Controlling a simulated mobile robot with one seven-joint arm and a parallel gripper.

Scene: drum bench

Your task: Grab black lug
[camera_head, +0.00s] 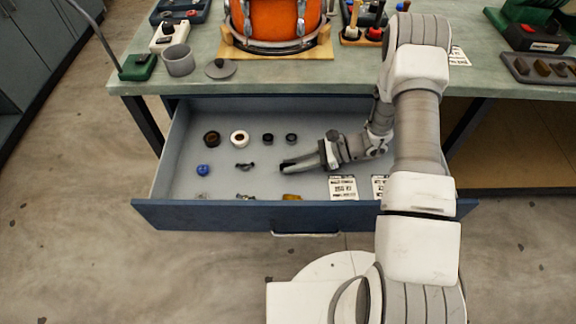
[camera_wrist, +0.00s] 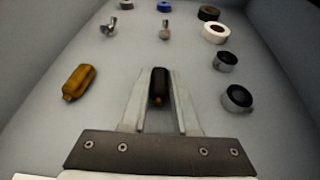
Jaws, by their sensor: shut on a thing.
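My gripper (camera_head: 299,163) reaches into the open drawer from the right. In the wrist view its two fingers (camera_wrist: 159,93) are closed on the sides of the black lug (camera_wrist: 159,82), a small dark upright-looking piece with a brownish spot at its near end. In the head view the lug is mostly hidden by the fingers. I cannot tell whether it is clear of the drawer floor.
The blue drawer (camera_head: 240,214) also holds a brown roll (camera_head: 211,138), a white roll (camera_head: 239,138), two small black rings (camera_wrist: 237,98), a blue piece (camera_head: 203,170), metal pieces (camera_head: 245,166) and an amber piece (camera_wrist: 79,83). An orange drum (camera_head: 275,18) stands on the bench above.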

